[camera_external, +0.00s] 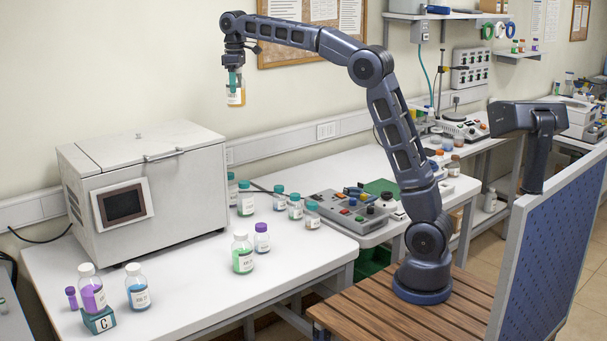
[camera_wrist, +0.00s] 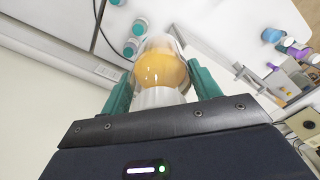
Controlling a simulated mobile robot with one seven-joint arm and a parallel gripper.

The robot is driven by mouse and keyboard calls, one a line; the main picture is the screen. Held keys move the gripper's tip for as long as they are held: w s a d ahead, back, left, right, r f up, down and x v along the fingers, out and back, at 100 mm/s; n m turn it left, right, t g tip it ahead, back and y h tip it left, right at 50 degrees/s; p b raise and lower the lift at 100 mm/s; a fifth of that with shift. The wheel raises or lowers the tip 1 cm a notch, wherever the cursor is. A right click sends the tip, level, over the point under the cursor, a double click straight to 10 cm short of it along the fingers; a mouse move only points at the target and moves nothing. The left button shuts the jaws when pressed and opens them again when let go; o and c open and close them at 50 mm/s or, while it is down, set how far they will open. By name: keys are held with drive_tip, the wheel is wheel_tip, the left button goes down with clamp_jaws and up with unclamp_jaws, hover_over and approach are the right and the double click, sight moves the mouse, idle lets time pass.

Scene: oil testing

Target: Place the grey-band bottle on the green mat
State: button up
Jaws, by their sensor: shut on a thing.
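My gripper (camera_external: 234,80) is shut on a bottle of amber liquid (camera_external: 236,98) with a white label, high above the left bench and well clear of it. In the wrist view, the bottle (camera_wrist: 160,68) sits between the two teal fingers (camera_wrist: 158,88). I cannot make out a grey band on it; its top is partly hidden by the fingers. A flat dark green patch, which looks like the green mat (camera_external: 380,187), lies on the bench behind the control panel, partly hidden by the panel and my arm.
A white lab oven (camera_external: 150,190) fills the left bench's back. A grey control panel (camera_external: 350,210) stands by the mat. The bench front (camera_external: 200,300) is clear.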

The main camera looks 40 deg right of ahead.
drive_tip(key=d+m, duration=0.8)
drive_tip(key=d, duration=2.8)
drive_tip(key=s+d+m, duration=0.3)
drive_tip(key=s+d, duration=0.2)
drive_tip(key=d, duration=0.5)
drive_tip(key=s+d+m, duration=0.2)
drive_tip(key=s+d, duration=0.3)
drive_tip(key=d, duration=0.5)
drive_tip(key=s+d+m, duration=0.3)
drive_tip(key=s+d, duration=0.2)
drive_tip(key=d, duration=0.5)
drive_tip(key=f, duration=4.5)
drive_tip(key=shift+s+d+f, duration=0.1)
drive_tip(key=shift+s+f, duration=0.1)
drive_tip(key=shift+s, duration=0.15)
drive_tip(key=o, duration=1.3)
drive_tip(key=shift+f, duration=0.1)
drive_tip(key=shift+c, duration=0.2)
